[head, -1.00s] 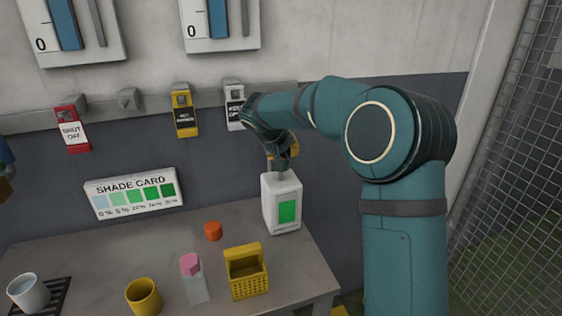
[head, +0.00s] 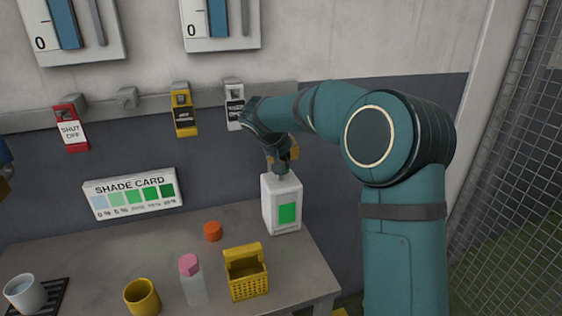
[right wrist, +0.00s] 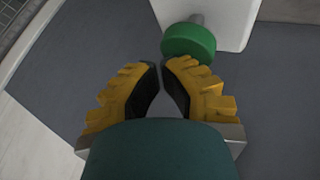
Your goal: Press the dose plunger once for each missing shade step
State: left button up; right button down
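My right gripper (head: 282,170) points down at the top of a white dispenser (head: 269,212) with a green panel, at the table's right back. In the right wrist view its yellow-backed fingers (right wrist: 161,66) have their tips almost together, with nothing seen between them. The green round plunger head (right wrist: 188,41) is just beyond the tips, on the dispenser's white body (right wrist: 240,18). I cannot tell whether they touch. My left gripper is not clearly seen.
On the table (head: 120,255) stand a white cup (head: 26,292) on a dark grate, a yellow cup (head: 142,296), a pink-capped clear bottle (head: 193,283), a yellow basket (head: 246,284) and an orange cap (head: 212,231). Tags hang above; wire mesh (head: 515,150) is at right.

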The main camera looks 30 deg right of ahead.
dwell(0.5)
jog(key=shift+r+p, duration=1.05)
jog(key=shift+r, duration=0.55)
notch_tip(320, 180, up, 5)
jog(key=p, duration=0.3)
dwell(1.5)
